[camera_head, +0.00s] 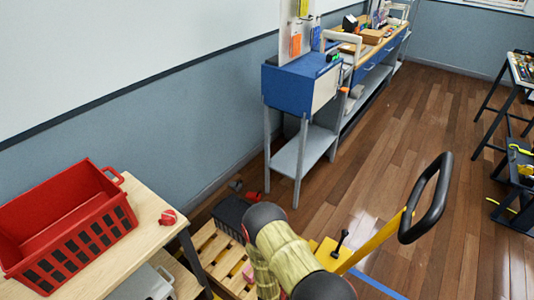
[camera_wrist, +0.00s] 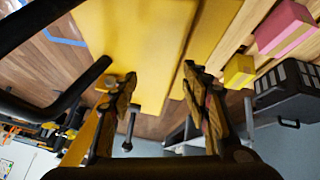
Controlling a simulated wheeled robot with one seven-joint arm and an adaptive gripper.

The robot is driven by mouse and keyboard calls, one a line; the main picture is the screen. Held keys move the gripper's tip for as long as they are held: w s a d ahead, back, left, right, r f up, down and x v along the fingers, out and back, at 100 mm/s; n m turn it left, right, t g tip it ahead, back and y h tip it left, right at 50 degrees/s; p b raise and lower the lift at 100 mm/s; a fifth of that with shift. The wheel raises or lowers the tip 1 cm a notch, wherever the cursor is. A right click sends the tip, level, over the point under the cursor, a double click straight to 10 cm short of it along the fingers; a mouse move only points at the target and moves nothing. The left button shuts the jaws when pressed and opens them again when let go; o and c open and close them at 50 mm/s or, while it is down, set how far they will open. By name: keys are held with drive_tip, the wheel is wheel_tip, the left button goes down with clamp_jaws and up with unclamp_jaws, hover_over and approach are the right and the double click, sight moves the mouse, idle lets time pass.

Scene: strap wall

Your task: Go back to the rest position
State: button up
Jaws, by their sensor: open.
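My gripper (camera_wrist: 160,76) shows in the wrist view with its two fingers spread apart and nothing between them. Beyond the fingertips is a flat yellow surface (camera_wrist: 135,35); I cannot tell the distance to it. A dark post with a rounded end (camera_wrist: 129,130) shows behind the left finger. In the head view my arm reaches down near the bottom middle, and its gripper end cannot be made out there. No strap can be clearly made out.
A yellow cart with a black loop handle (camera_head: 428,198) stands close right of my arm. A wooden pallet (camera_head: 218,252) and black crate (camera_head: 232,213) are left. A red crate (camera_head: 70,225) sits on a table.

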drive_tip(key=s+a+r+n+g+y, duration=0.25)
drive_tip(key=a+r+y, duration=0.25)
drive_tip(key=a+r, duration=0.45)
drive_tip(key=s+a+r+n+g+y, duration=0.1)
drive_tip(key=s+r+g, duration=0.1)
drive_tip(key=r, duration=0.6)
drive_tip(key=s+a+r+n+g, duration=0.1)
drive_tip(key=s+a+r, duration=0.1)
drive_tip(key=r, duration=0.6)
drive_tip(key=s+d+r+t, duration=0.2)
drive_tip(key=s+d+r, duration=0.2)
drive_tip(key=r, duration=1)
drive_tip(key=s+d+r+t+p, duration=0.1)
drive_tip(key=s+d+r, duration=0.3)
drive_tip(key=d+r, duration=0.5)
drive_tip(key=s+d+r+t+h+p, duration=0.1)
drive_tip(key=s+d+r+t, duration=0.2)
drive_tip(key=r, duration=1.7)
drive_tip(key=s+d, duration=0.2)
drive_tip(key=d, duration=0.1)
drive_tip(key=shift+d, duration=0.25)
drive_tip(key=shift+n, duration=0.25)
drive_tip(key=shift+c, duration=1.1)
